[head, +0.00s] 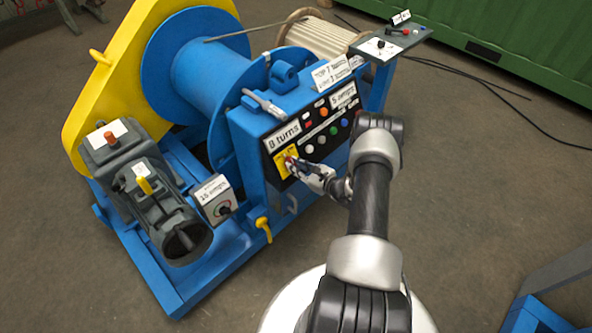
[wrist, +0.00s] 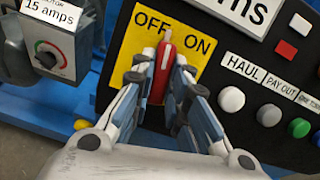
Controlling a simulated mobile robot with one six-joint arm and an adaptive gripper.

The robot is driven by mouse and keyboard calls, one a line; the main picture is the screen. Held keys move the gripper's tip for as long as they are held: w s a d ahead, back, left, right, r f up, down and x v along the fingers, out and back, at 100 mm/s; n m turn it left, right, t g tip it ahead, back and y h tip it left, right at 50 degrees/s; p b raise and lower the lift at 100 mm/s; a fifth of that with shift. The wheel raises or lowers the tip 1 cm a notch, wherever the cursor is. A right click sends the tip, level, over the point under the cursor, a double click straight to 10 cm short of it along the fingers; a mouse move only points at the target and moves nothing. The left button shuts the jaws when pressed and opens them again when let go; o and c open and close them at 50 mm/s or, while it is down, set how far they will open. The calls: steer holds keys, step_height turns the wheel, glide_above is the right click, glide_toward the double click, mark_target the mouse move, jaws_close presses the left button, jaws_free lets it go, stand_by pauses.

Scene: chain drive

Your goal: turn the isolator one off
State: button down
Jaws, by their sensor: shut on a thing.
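The isolator is a red handle (wrist: 162,72) on a yellow plate (wrist: 130,42) marked OFF at upper left and ON at right. In the wrist view the handle stands nearly upright, its tip between the two words. My gripper (wrist: 162,84) is shut on the handle, with one finger on each side of it. The fingers hide the lower part of the handle and plate. In the head view the yellow plate (head: 280,166) is at the left end of the black panel, and my gripper (head: 292,164) reaches it from the right.
To the right of the isolator are several push buttons, including a white one (wrist: 231,99) under the HAUL label (wrist: 242,68). A grey box (wrist: 62,47) labelled 15 amps stands at left. A yellow lever (head: 263,228) hangs below the panel.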

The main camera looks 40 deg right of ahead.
steer(key=n+y+b, duration=0.1)
steer(key=n, duration=0.3)
steer(key=shift+d, duration=0.15)
steer(key=shift+w+r+n+g+y+b, duration=0.1)
steer(key=shift+n+g+y+b, duration=0.35)
steer(key=shift+n, duration=1.45)
steer(key=c, duration=1.6)
jaws_free()
steer(key=shift+o, duration=0.2)
steer(key=v, duration=1.2)
